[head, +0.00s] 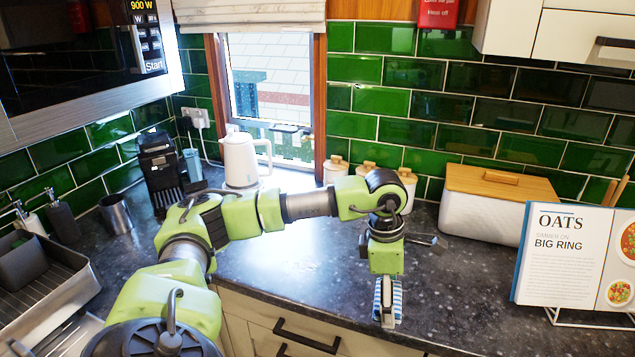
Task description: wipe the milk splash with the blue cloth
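My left gripper (387,308) points down over the dark speckled worktop (455,290), close to its front edge. It is shut on the blue cloth (396,296), which shows blue and white stripes between and beside the fingers. The fingers hide part of the cloth. I cannot tell whether the cloth touches the worktop. I cannot make out the milk splash; a bright sheen below the window looks like reflected light. My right gripper is not in view.
A white kettle (240,160) and several wooden-lidded canisters (335,172) stand at the back. A white bread bin (490,212) and an open cookbook (560,260) on a wire stand are at the right. A metal cup (116,215) and dish rack (60,290) are left.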

